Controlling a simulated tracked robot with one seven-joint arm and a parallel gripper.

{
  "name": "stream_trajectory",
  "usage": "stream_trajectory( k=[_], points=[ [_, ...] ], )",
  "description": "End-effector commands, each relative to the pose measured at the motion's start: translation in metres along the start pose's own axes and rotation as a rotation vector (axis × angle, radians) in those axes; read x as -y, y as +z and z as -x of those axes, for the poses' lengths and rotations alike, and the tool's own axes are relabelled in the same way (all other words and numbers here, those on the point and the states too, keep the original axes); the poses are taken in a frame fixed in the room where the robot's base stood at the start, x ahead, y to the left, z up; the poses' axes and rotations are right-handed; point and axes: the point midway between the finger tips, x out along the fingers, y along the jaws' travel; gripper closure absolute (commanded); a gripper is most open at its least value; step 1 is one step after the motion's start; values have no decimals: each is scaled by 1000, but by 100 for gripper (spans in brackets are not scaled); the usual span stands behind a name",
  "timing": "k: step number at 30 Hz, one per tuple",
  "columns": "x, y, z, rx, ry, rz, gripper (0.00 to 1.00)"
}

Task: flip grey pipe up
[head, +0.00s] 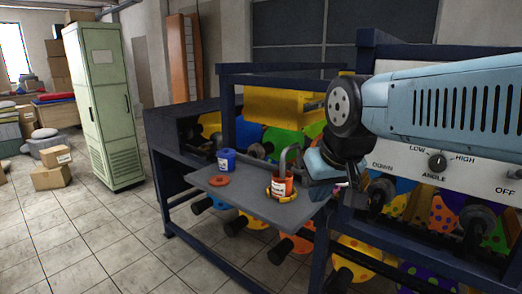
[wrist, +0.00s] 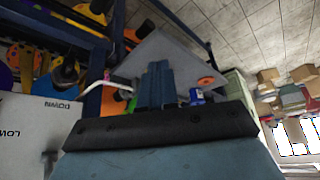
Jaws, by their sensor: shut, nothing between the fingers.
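The grey pipe (head: 285,156) is a curved tube arching down toward the orange can (head: 281,186), which stands on the grey shelf (head: 238,194). Its far end is hidden behind my gripper (head: 318,178). In the wrist view a pale bent pipe (wrist: 97,85) lies to the left of my gripper (wrist: 158,68). The blue fingers are together and hold nothing. My gripper is close to the pipe, just right of it in the head view; I cannot tell whether they touch.
A blue can (head: 226,159) and an orange ring (head: 218,181) are on the shelf. A yellow ring surrounds the orange can's base. The white control panel (head: 410,180) with a knob is at the right.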

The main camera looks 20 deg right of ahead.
Motion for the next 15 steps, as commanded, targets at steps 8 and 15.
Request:
stream_trajectory(
  k=[8, 15],
  points=[
    [0, 0, 0, -1, 0, 0, 100],
    [0, -2, -1, 14, 6, 24, 100]
  ],
)
